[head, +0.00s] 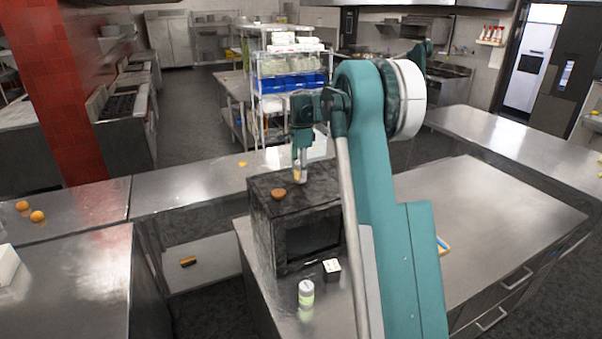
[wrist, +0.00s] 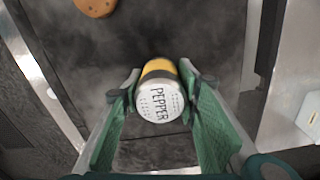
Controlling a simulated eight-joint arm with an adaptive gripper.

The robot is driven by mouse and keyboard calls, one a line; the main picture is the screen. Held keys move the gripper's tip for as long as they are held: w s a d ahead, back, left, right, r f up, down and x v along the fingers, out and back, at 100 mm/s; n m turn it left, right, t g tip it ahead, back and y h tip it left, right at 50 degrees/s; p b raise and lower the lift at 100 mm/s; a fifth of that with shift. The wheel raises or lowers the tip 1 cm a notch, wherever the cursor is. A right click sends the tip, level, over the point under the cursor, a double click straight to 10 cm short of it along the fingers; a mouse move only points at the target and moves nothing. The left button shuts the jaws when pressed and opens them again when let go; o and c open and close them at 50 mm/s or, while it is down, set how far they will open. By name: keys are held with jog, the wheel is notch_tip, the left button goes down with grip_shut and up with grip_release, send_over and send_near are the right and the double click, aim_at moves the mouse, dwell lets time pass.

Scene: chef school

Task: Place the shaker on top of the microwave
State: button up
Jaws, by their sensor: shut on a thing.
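The pepper shaker (wrist: 158,95) has a white lid marked PEPPER and a yellow band. My gripper (wrist: 158,90) is shut on it, one green finger on each side. In the head view my gripper (head: 299,165) holds the shaker (head: 299,174) upright at the top of the black microwave (head: 310,235), towards its right half. The microwave's dark top (wrist: 190,35) lies under the shaker in the wrist view. I cannot tell whether the shaker's base touches the top.
A round brown item (head: 278,193) lies on the microwave near its front edge. A green-and-white container (head: 306,293) and a small black-and-white box (head: 331,268) stand on the counter before the microwave. The steel counter (head: 480,200) at right is mostly clear.

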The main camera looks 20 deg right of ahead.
jog(key=shift+f, duration=0.1)
jog(key=o, duration=1)
notch_tip(320, 180, up, 12)
jog(key=shift+r+b, duration=0.15)
jog(key=shift+b, duration=0.3)
dwell(0.5)
dwell(0.3)
